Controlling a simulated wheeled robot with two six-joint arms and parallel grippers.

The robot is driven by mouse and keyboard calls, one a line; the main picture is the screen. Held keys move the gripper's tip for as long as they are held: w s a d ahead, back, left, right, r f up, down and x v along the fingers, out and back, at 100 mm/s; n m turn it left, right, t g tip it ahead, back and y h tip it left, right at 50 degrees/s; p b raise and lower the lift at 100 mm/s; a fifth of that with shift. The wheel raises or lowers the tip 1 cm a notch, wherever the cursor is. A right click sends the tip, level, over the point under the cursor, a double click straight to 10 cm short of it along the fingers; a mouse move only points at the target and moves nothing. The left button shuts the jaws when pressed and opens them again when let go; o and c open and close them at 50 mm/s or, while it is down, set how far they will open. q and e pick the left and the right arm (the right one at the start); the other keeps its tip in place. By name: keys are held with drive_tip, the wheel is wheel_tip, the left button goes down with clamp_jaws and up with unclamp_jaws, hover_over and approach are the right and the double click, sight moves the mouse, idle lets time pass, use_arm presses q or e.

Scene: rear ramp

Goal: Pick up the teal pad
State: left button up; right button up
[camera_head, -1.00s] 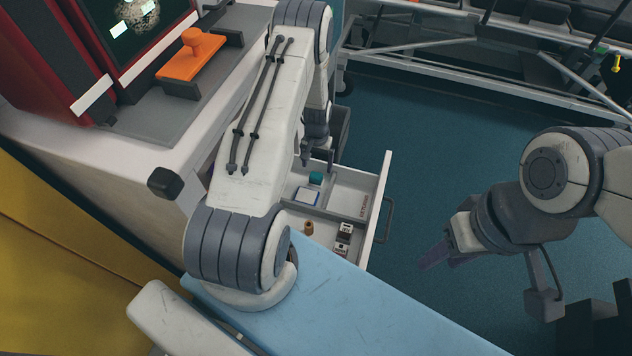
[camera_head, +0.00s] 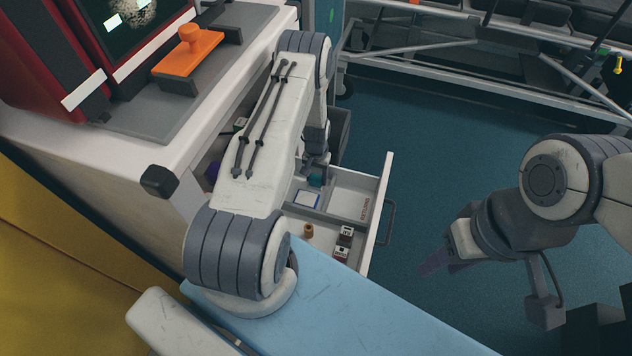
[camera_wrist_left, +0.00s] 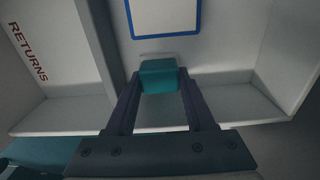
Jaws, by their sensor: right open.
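The teal pad (camera_wrist_left: 159,76) is a small block in the open drawer, close to a drawer wall. In the left wrist view it sits between the two fingertips of my left gripper (camera_wrist_left: 159,85). The fingers lie close along both of its sides; whether they press on it is not clear. In the head view the pad (camera_head: 316,180) shows just below my left gripper (camera_head: 315,164), partly covered by it. My right gripper (camera_head: 446,255) is open and empty, over the floor right of the drawer.
The drawer (camera_head: 375,215) has dividers, a blue-edged white card (camera_head: 307,199), a small brown cylinder (camera_head: 309,230) and small dark-and-white items (camera_head: 344,241). One compartment carries the word RETURNS (camera_wrist_left: 28,51). A light blue surface (camera_head: 350,305) lies in front. An orange-handled object (camera_head: 189,58) stands on the cabinet.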

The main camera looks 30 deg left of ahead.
sight(316, 176)
use_arm(q)
clamp_jaws()
drive_tip(key=shift+r, duration=0.1)
drive_tip(key=shift+r, duration=0.2)
wheel_tip(316, 176, up, 4)
drive_tip(key=shift+f+p, duration=0.1)
drive_tip(key=shift+p, duration=0.65)
drive_tip(key=d+r+p, duration=0.1)
drive_tip(key=d+r, duration=0.2)
drive_tip(key=d, duration=0.2)
drive_tip(key=w+d+r+p, duration=0.1)
drive_tip(key=d+r, duration=0.2)
drive_tip(key=d, duration=0.3)
drive_tip(key=shift+w+d+r, duration=0.15)
drive_tip(key=shift+d+r, duration=0.15)
drive_tip(key=shift+r, duration=0.05)
